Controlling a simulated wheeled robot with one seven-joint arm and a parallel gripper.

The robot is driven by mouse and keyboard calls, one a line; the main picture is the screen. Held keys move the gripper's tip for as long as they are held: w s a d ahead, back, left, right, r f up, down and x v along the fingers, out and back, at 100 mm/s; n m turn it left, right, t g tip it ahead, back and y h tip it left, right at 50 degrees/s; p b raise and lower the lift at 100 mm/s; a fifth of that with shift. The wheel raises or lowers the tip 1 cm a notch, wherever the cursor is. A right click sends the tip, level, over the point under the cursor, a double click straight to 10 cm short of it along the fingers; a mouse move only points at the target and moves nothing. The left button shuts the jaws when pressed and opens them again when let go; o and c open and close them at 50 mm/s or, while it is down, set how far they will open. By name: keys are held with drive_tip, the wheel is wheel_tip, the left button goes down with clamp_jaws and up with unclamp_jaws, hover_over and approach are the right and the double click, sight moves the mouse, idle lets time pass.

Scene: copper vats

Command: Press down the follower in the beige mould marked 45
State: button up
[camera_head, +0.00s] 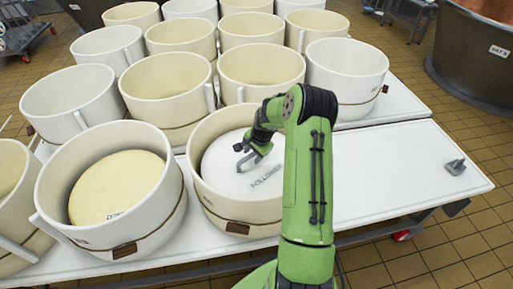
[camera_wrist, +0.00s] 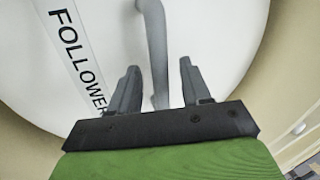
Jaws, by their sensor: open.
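The beige mould (camera_head: 236,223) stands at the front of the table, with a brown tag whose number is too small to read. Inside it lies a white follower (camera_head: 222,167) lettered FOLLOWER, with a grey handle on top. My gripper (camera_head: 250,163) is inside the mould's rim, low over the follower by the handle. In the wrist view, the follower (camera_wrist: 100,75) fills most of the picture. The open fingers of my gripper (camera_wrist: 160,85) stand either side of the grey handle bar (camera_wrist: 158,50). I cannot tell whether they touch it. My arm hides the mould's right side.
A mould (camera_head: 150,215) with a yellowish disc (camera_head: 117,187) stands close on the left. Several cream and white moulds crowd behind. The white table (camera_head: 400,180) is clear on the right except for a small grey object (camera_head: 455,167). A dark vat (camera_head: 475,55) stands back right.

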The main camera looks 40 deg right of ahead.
drive_tip(key=shift+w+f, duration=0.15)
drive_tip(key=shift+f, duration=0.4)
clamp_jaws()
idle(0.4)
drive_tip(key=shift+s+a+f, duration=0.1)
drive_tip(key=shift+s+f, duration=0.2)
drive_tip(key=shift+f, duration=0.05)
idle(2.0)
drive_tip(key=shift+r, duration=0.15)
drive_tip(key=shift+c, duration=1.1)
unclamp_jaws()
drive_tip(key=shift+w, duration=0.1)
drive_tip(key=o, duration=0.4)
drive_tip(key=shift+w+r, duration=0.15)
drive_tip(key=shift+c, duration=0.2)
